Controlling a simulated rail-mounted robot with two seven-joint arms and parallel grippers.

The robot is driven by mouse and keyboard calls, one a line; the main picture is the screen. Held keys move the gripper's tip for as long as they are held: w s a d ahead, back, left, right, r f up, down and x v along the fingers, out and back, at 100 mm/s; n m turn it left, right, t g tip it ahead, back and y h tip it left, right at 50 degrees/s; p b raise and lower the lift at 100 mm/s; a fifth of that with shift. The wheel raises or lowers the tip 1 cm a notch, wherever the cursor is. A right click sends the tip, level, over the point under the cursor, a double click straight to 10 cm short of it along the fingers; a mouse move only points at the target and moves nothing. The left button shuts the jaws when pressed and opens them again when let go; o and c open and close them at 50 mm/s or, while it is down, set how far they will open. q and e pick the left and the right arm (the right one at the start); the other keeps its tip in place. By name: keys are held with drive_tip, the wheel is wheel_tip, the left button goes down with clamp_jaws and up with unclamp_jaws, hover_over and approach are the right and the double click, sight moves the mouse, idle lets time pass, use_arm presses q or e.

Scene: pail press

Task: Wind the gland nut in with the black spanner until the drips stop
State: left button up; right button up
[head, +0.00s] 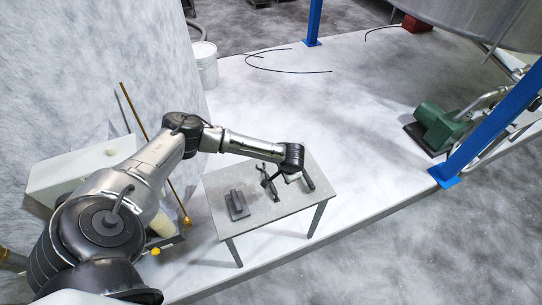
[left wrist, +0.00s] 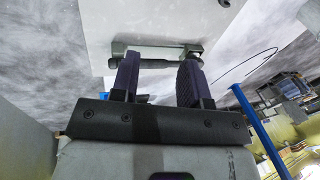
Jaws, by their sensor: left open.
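My left gripper (left wrist: 160,62) is open in the left wrist view, with its two dark fingers apart. A dark bar-like tool (left wrist: 155,64) lies just beyond and between the fingertips, on a pale surface; I cannot tell whether it is the black spanner. In the head view my left arm reaches over a small grey table, and its hand hides part of the top. A dark forked tool (head: 267,182) shows beside the hand; its exact identity is unclear. I cannot make out the gland nut or any drips. My right gripper is out of view.
The small table (head: 215,188) also holds a dark block-shaped stand (head: 237,205). A white pail (head: 206,65) stands at the back left. The pale floor between the table and pump is clear.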

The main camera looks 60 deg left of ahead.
use_arm(q)
drive_tip(key=s+a+f+n, duration=0.1)
drive_tip(key=a+n, duration=0.1)
drive_tip(key=n, duration=0.1)
drive_tip(key=s+a+f+n+g+h, duration=0.1)
drive_tip(key=a+f+n, duration=0.1)
drive_tip(key=n, duration=0.2)
drive_tip(key=s+a+f+n+h, duration=0.1)
drive_tip(key=s+a+n, duration=0.1)
drive_tip(key=n, duration=0.2)
drive_tip(key=shift+a+f, duration=0.15)
drive_tip(key=shift+f, duration=0.05)
drive_tip(key=n, duration=0.3)
drive_tip(key=shift+w+f+n+h, duration=0.2)
drive_tip(key=shift+w+n+h, duration=0.1)
drive_tip(key=shift+h, duration=0.1)
drive_tip(key=shift+w+d+f+n, duration=0.1)
drive_tip(key=shift+n, duration=0.45)
drive_tip(key=shift+w+d+n, duration=0.1)
drive_tip(key=shift+n, duration=0.45)
drive_tip(key=shift+f+b, duration=0.85)
drive_tip(key=shift+b, duration=0.3)
wheel_tip(320, 180, down, 7)
drive_tip(key=b, duration=0.8)
drive_tip(key=shift+r+p, duration=0.45)
drive_tip(key=shift+p, duration=0.1)
drive_tip(key=shift+c, duration=0.6)
clamp_jaws()
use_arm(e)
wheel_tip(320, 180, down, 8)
